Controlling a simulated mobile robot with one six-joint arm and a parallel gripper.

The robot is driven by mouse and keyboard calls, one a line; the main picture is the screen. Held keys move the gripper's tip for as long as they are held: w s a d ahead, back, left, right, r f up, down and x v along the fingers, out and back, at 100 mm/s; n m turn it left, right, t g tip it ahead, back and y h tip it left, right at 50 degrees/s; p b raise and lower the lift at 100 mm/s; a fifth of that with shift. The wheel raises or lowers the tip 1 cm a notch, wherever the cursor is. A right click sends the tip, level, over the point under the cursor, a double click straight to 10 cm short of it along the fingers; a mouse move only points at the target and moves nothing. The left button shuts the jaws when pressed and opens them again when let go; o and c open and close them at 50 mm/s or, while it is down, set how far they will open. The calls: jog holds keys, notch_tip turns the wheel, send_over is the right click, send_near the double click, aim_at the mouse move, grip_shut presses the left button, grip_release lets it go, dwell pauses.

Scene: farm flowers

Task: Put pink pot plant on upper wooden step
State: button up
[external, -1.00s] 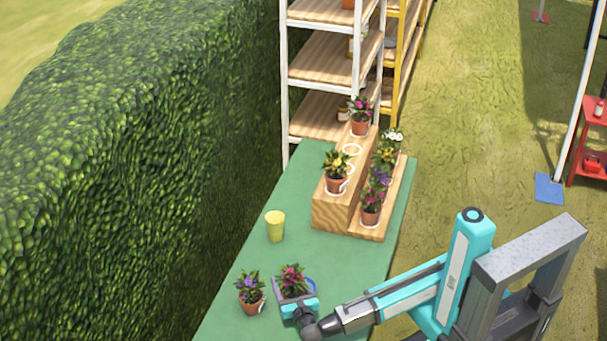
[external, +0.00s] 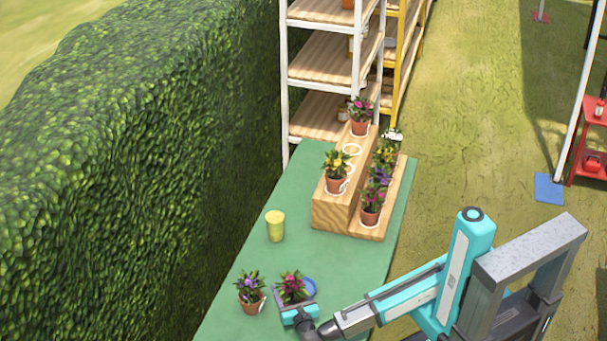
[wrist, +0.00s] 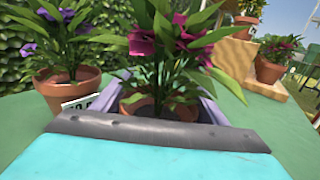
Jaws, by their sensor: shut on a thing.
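The pink pot plant (external: 291,284) is at the near end of the green table, with magenta flowers and green leaves. My gripper (external: 291,298) is shut on its pot, one finger on each side. In the wrist view the pink pot plant (wrist: 160,50) fills the middle, and its terracotta pot is partly hidden behind my gripper (wrist: 160,108). I cannot tell whether the pot touches the table. The upper wooden step (external: 327,210) holds a yellow-flowered pot at its near end and a pink-flowered pot at its far end. White ring marks lie bare between them.
A purple-flowered pot (external: 250,294) stands close left of my gripper, also in the wrist view (wrist: 70,92). A blue round thing (external: 309,287) is just right of the held plant. A yellow cup (external: 275,226) stands farther up the table (external: 240,265). Several plants line the lower step (external: 368,234).

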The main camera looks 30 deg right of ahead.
jog(key=o, duration=2)
jog(key=shift+f, duration=0.1)
jog(key=shift+r, duration=0.2)
jog(key=s, duration=0.4)
jog(key=s+a, duration=0.1)
jog(key=s, duration=0.3)
jog(key=s+a+b, duration=0.1)
jog(key=s, duration=0.3)
jog(key=shift+o, duration=0.6)
jog(key=shift+w, duration=0.1)
